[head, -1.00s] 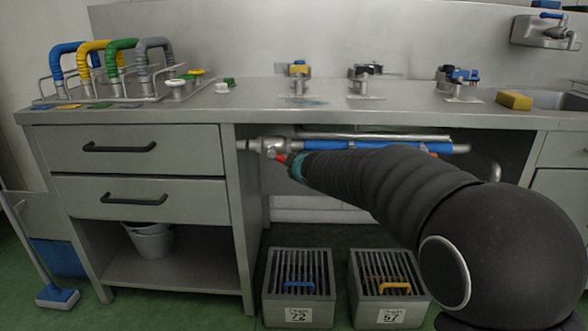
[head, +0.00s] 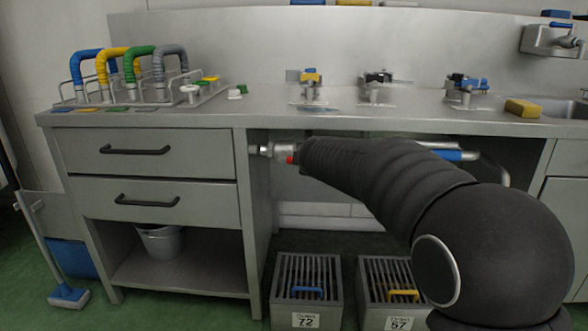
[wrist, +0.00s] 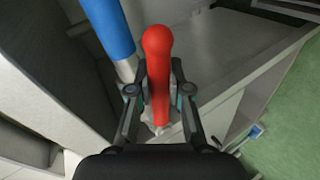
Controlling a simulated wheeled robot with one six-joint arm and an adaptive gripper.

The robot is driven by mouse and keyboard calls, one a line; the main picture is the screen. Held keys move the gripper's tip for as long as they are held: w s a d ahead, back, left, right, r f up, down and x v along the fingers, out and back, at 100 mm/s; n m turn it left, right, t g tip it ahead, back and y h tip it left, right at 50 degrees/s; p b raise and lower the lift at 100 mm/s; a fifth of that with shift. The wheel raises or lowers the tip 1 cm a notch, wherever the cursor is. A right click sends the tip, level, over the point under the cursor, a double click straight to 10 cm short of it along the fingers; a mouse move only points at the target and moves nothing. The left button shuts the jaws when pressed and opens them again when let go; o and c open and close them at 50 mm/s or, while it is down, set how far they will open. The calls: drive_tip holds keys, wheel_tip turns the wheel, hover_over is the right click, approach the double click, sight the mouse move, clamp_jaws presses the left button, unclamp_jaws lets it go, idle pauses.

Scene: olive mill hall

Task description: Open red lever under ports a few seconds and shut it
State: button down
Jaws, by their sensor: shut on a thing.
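The red lever (wrist: 158,45) stands between the two fingers of my gripper (wrist: 159,90) in the wrist view, its rounded end pointing up in the picture. The fingers are shut on it from both sides. In the head view only a small bit of the red lever (head: 290,159) shows beside a metal valve (head: 266,150) on the pipe under the counter. My arm hides the gripper and most of the lever there. The ports (head: 311,91) are on the counter above the pipe. I cannot tell the lever's exact angle.
Drawers (head: 140,150) stand left of the valve. Two grated boxes (head: 306,262) sit on the floor below.

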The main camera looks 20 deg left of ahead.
drive_tip(key=shift+r, duration=0.2)
idle(0.3)
drive_tip(key=c, duration=1.1)
unclamp_jaws()
drive_tip(key=shift+f, duration=0.1)
drive_tip(key=v, duration=1.2)
